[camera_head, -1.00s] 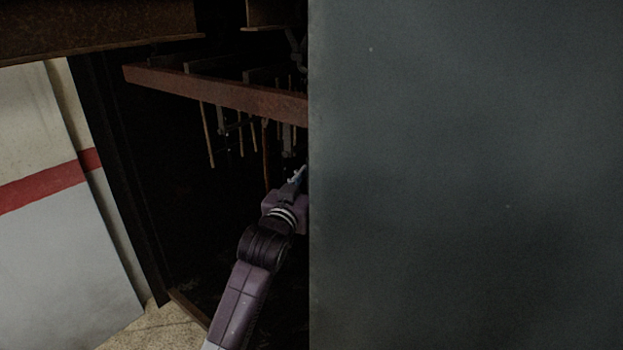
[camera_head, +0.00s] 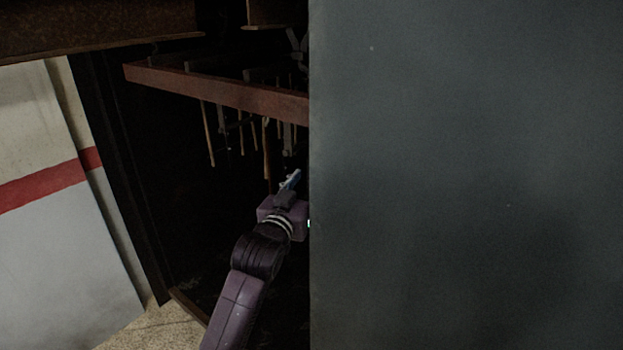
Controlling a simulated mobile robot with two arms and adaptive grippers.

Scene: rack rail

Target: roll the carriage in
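A reddish-brown carriage frame (camera_head: 215,93) hangs in the dark opening at upper left. Several thin rods and hooks (camera_head: 240,130) hang below it. Its right part is hidden behind a large grey panel. My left arm reaches up from the bottom, and my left gripper (camera_head: 291,179) is inside the opening, below the hanging rods and close to the panel's left edge. It looks apart from the frame. Its fingers are too small and dark to tell open from shut. My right gripper does not show.
The flat grey panel (camera_head: 466,175) fills the right half of the view. A rusty overhead beam (camera_head: 95,28) crosses the top left. A pale wall with a red stripe (camera_head: 45,187) stands at left. A strip of speckled floor (camera_head: 150,328) is bare.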

